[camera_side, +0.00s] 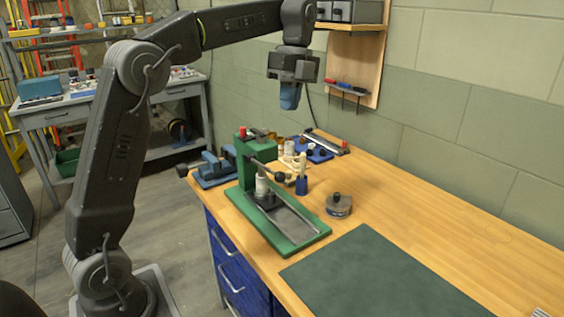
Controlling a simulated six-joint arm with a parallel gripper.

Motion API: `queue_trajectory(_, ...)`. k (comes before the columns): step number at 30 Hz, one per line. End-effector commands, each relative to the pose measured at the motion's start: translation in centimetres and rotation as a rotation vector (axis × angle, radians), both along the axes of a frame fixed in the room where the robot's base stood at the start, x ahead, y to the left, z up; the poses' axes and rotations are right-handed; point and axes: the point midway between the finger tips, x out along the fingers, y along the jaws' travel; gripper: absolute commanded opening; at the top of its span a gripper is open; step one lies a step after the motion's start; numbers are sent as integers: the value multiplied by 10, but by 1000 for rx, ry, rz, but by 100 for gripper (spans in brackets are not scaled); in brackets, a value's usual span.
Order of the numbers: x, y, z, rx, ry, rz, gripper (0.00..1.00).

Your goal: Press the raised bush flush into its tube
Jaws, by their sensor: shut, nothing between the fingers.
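My gripper (289,98) hangs high above the back of the bench, pointing down, with its blue fingers shut and empty. It is well above and to the right of the green press (256,160) and touches nothing. A pale cylinder (262,186) stands upright on a dark block on the press's base; it may be the tube with its bush, but it is too small to tell them apart or see how far the bush stands up. A bar with a dark ball knob (281,178) reaches out from the press beside the cylinder.
A blue holder with a cream-topped item (302,178) and a grey round tin (339,206) stand right of the press. A blue vise (212,170) is to its left, with bottles and a blue tray (318,154) behind. A dark green mat (385,278) lies clear in front.

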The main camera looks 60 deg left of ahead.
Motion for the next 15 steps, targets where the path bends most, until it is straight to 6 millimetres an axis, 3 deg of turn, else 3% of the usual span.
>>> queue_trajectory(8,-4,-1,-21,-4,5,-12,0)
queue_trajectory(15,-13,-4,-64,-4,6,-11,0)
